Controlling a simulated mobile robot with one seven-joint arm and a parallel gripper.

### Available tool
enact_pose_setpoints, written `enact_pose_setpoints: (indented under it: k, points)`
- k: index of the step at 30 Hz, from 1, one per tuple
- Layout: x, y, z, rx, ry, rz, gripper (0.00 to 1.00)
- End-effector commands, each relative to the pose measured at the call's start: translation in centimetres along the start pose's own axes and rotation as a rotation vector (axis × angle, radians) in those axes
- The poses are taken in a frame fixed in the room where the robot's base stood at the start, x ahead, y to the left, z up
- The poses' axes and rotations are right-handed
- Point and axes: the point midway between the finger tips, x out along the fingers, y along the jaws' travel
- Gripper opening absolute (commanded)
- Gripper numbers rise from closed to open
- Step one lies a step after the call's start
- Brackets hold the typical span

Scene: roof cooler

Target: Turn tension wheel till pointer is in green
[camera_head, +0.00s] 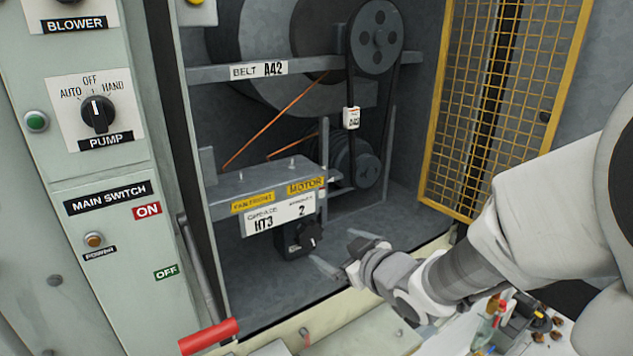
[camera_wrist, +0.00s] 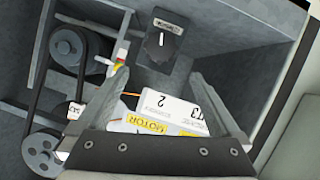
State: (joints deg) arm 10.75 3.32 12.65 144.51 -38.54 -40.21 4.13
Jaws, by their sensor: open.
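A black box with a dark knob (camera_head: 311,237) sits low in the cabinet, under the plate marked HT3; the knob has a white mark, and its small label is unreadable. The knob also shows in the wrist view (camera_wrist: 161,40). I cannot tell whether it is the tension wheel; no pointer on a green band can be made out. My gripper (camera_head: 344,257) is open and empty, right of the knob and apart from it. In the wrist view its fingers (camera_wrist: 158,80) are spread, with the knob beyond them.
The motor bracket (camera_head: 240,190) with the HT3 plate (camera_head: 280,217) is above the knob. A belt runs between the upper pulley (camera_head: 377,37) and lower pulley (camera_head: 367,170). A yellow mesh guard (camera_head: 490,95) stands right, and a red handle (camera_head: 208,337) projects at front left.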

Motion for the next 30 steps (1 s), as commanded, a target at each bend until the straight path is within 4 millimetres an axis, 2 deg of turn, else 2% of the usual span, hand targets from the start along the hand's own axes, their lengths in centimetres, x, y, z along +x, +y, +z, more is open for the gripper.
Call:
enact_pose_setpoints:
  k: [1,3,18,24,30]
  points:
    - [1.4,-0.2,0.4,-0.001,0.003,-0.004,1.00]
    - [2.8,-0.3,0.4,0.000,0.001,-0.004,1.00]
    - [11.6,-0.1,0.2,0.000,0.001,-0.002,1.00]
    - [13.4,-0.1,0.1,0.000,0.002,-0.001,1.00]
    - [13.9,0.0,0.1,0.000,0.002,0.001,1.00]
